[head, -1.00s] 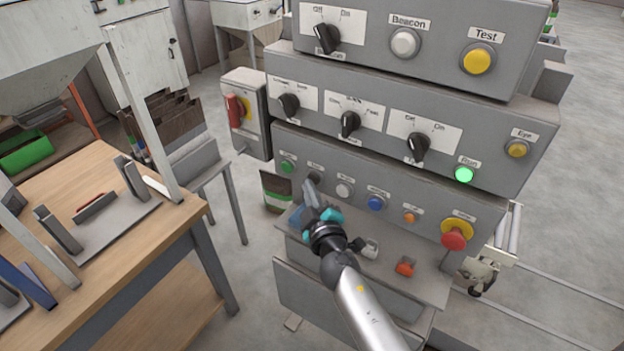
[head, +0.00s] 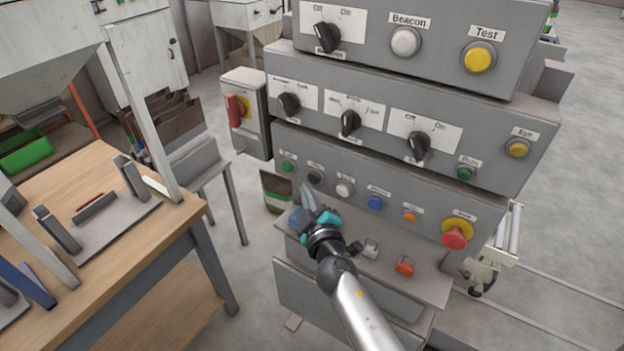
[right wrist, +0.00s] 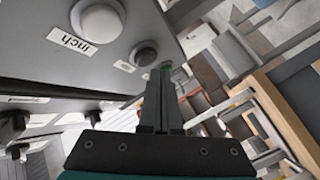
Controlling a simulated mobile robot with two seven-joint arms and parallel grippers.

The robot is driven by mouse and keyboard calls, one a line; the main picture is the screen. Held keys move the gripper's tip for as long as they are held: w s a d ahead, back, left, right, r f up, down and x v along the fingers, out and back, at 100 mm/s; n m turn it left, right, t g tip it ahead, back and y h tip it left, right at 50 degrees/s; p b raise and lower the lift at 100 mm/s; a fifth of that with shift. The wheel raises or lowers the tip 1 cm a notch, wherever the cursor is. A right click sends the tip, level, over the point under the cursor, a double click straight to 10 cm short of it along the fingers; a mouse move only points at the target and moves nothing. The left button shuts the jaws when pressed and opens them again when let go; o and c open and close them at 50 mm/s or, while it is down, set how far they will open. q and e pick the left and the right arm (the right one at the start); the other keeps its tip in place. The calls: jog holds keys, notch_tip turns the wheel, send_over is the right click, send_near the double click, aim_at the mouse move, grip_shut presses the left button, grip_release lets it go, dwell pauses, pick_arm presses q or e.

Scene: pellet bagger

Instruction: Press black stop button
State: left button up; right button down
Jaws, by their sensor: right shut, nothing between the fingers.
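The black stop button (head: 315,178) is on the lowest row of the grey panel, between a green button (head: 287,166) and a white button (head: 344,189). My right gripper (head: 305,190) is shut and empty, with its fingertips just below and left of the black button. They seem apart from it, though the exact gap is hard to judge. In the right wrist view the shut fingers (right wrist: 160,75) point along the panel, close to a dark round button (right wrist: 143,53) past the white button labelled inch (right wrist: 101,22). My left gripper is not in view.
A blue button (head: 375,203), an orange button (head: 410,216) and a red mushroom button on yellow (head: 454,237) continue the row. A ledge (head: 335,236) with small items juts out below. A wooden table (head: 150,228) stands at left.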

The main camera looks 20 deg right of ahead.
jog(key=s+a+b, duration=0.1)
jog(key=s+a, duration=0.2)
jog(key=a, duration=0.1)
jog(key=shift+s+a, duration=0.35)
jog(key=shift+a, duration=0.05)
dwell(0.5)
jog(key=s+f+m+g+y+b, duration=0.1)
jog(key=s+f+g, duration=0.45)
jog(key=f, duration=0.95)
jog(key=s+f+m+g+y+b, duration=0.1)
jog(key=s+f+g, duration=0.1)
jog(key=s+f, duration=0.9)
jog(key=s+d+f+m+g+b, duration=0.1)
jog(key=s+d+f+m+g, duration=0.1)
jog(key=s+f, duration=0.8)
jog(key=s+d+f+m+g+b, duration=0.1)
jog(key=s+d+f+g, duration=0.3)
jog(key=s+f, duration=0.6)
jog(key=s+m+g, duration=0.1)
jog(key=s+g, duration=0.1)
jog(key=s, duration=0.5)
jog(key=shift+s+f+g, duration=0.25)
jog(key=shift+s+g, duration=0.1)
